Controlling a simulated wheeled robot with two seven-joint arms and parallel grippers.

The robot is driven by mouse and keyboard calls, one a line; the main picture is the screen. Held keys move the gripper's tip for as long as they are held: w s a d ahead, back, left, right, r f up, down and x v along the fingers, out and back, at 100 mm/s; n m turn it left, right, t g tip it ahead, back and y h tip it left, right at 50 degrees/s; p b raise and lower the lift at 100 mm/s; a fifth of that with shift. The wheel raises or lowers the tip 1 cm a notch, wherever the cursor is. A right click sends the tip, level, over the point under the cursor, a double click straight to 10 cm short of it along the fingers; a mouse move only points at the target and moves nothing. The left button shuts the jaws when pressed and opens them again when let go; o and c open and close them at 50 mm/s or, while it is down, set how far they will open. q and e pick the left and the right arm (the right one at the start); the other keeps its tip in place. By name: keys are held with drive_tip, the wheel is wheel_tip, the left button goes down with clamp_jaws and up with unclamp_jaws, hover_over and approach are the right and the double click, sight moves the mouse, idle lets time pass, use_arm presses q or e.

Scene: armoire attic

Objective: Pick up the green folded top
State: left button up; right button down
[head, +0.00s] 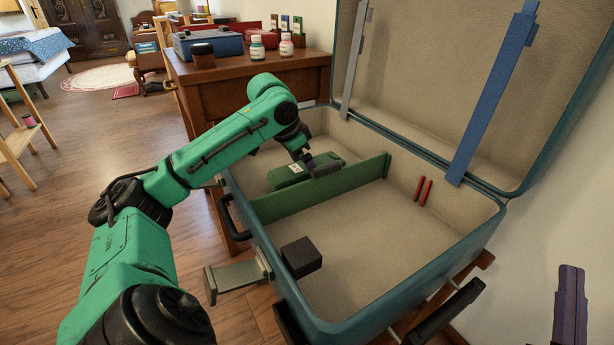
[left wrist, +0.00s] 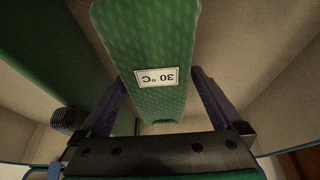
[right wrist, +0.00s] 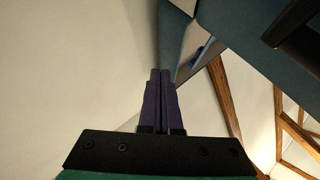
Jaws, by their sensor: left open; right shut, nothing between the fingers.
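The green folded top (head: 288,176) lies in the far compartment of the open suitcase (head: 352,328), behind the green divider (head: 330,193). My left gripper (head: 322,164) is down at the top, partly covering it in the head view. In the left wrist view the top (left wrist: 145,45), with a white "30 °C" label, lies between the spread fingers of my left gripper (left wrist: 158,88). I cannot tell whether the fingers touch it. My right gripper (head: 572,275) is shut and empty at the lower right, outside the suitcase; its closed fingers also show in the right wrist view (right wrist: 160,78).
A black box (head: 301,257) sits in the near compartment, by its left wall. Two red sticks (head: 423,190) are at the right wall. The suitcase lid (head: 420,80) stands open at the back. A wooden cabinet (head: 250,72) with bottles and boxes stands behind.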

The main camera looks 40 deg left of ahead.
use_arm(q)
drive_tip(key=c, duration=1.2)
